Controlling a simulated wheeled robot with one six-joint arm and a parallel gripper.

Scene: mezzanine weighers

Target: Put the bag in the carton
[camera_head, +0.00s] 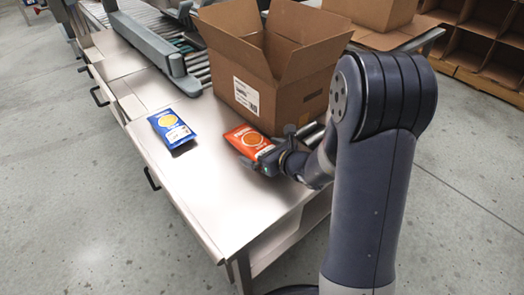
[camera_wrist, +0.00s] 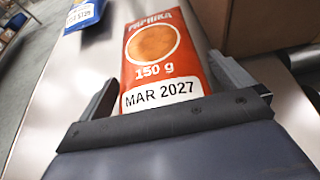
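An orange paprika bag (camera_head: 248,140) lies on the metal bench, beside the near-left side of the open carton. In the wrist view the bag (camera_wrist: 155,50) shows its label, "150 g" and "MAR 2027". My gripper (camera_head: 262,158) is low over the bench at the near end of this bag. In the wrist view my gripper (camera_wrist: 165,70) is open, with one finger on each side of the bag and narrow gaps to its edges. The brown carton (camera_head: 262,95) stands upright with its flaps up; its inside is mostly hidden.
A blue bag (camera_head: 171,129) lies to the left on the bench (camera_head: 215,200); part of it shows in the wrist view (camera_wrist: 82,14). A roller conveyor (camera_head: 150,18) runs behind. Another carton (camera_head: 375,10) and wooden shelving (camera_head: 485,35) are at the back right. The front bench is clear.

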